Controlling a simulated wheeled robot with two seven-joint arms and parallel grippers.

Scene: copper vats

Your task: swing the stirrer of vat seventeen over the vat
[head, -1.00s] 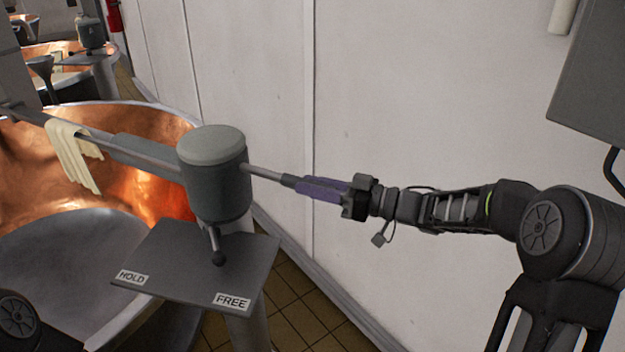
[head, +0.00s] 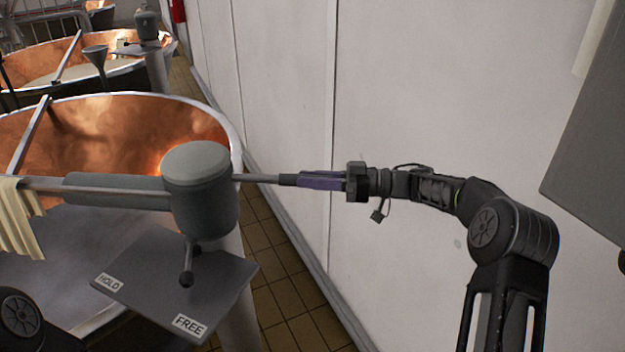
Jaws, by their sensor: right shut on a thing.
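The stirrer's grey hub (head: 200,190) stands on a post beside the near copper vat (head: 140,122). Its long grey beam (head: 110,190) runs almost level to the left, across the near vat's opening, and leaves the picture. A purple handle (head: 320,181) sticks out from the hub to the right. My right gripper (head: 352,181) is shut on the handle's outer end. A small lever with a dark knob (head: 186,280) hangs under the hub over a plate marked HOLD and FREE, its knob nearer FREE. I see no vat number. My left gripper is out of view.
A pale cloth (head: 18,215) hangs over the beam at the left. A white wall (head: 430,90) runs close behind my right arm. A grey panel (head: 595,150) is at the right edge. More copper vats (head: 75,65) stand behind. A tiled floor strip (head: 290,300) is clear.

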